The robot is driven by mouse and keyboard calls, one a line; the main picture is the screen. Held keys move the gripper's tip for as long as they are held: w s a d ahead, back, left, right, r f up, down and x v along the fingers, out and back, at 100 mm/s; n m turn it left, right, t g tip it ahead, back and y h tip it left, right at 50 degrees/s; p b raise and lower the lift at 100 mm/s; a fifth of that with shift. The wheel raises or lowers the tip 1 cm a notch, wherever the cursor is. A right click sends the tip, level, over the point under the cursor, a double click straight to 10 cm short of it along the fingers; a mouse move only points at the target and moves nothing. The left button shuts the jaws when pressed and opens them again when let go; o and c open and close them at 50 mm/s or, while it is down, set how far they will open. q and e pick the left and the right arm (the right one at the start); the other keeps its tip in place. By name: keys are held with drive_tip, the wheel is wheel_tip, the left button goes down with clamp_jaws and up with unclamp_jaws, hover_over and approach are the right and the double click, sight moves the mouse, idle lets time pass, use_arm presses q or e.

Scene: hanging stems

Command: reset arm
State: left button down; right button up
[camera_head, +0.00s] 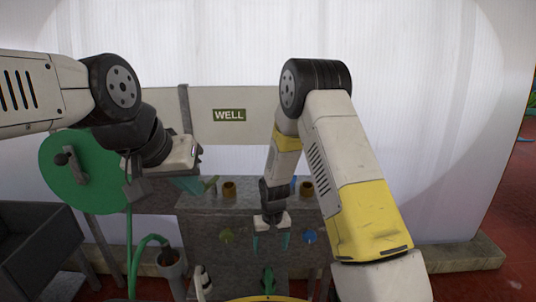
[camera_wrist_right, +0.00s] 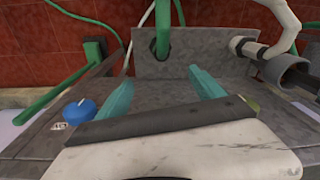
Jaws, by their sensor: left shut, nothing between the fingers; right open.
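My right gripper (camera_head: 271,243) hangs pointing down in front of the grey stone block (camera_head: 200,215). Its two teal fingers are spread apart and empty, and they also show in the right wrist view (camera_wrist_right: 160,90). My left gripper (camera_head: 192,184) is at the left end of the block, beside the green reel (camera_head: 75,170). It is shut and holds nothing; its fingertips are partly hidden behind its own body.
A blue knob (camera_head: 310,237) and a yellow-green knob (camera_head: 226,236) sit on the block's front. A WELL sign (camera_head: 229,115) is behind. A dark trough (camera_head: 38,235) stands at left.

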drive_tip(key=s+d+r+m+t+y, duration=0.15)
drive_tip(key=d+r, duration=0.25)
drive_tip(key=r, duration=0.9)
drive_tip(key=s+d+r+t, duration=0.1)
drive_tip(key=s+d+r, duration=0.2)
drive_tip(key=r, duration=1)
drive_tip(key=s+d+r+t, duration=0.1)
drive_tip(key=s+d+r, duration=0.2)
drive_tip(key=s+r, duration=0.3)
drive_tip(key=s+d+r+t, duration=0.2)
drive_tip(key=s+r, duration=0.4)
drive_tip(key=s, duration=0.4)
drive_tip(key=shift+s+d+r, duration=0.35)
drive_tip(key=shift+d, duration=0.35)
drive_tip(key=shift+m, duration=0.25)
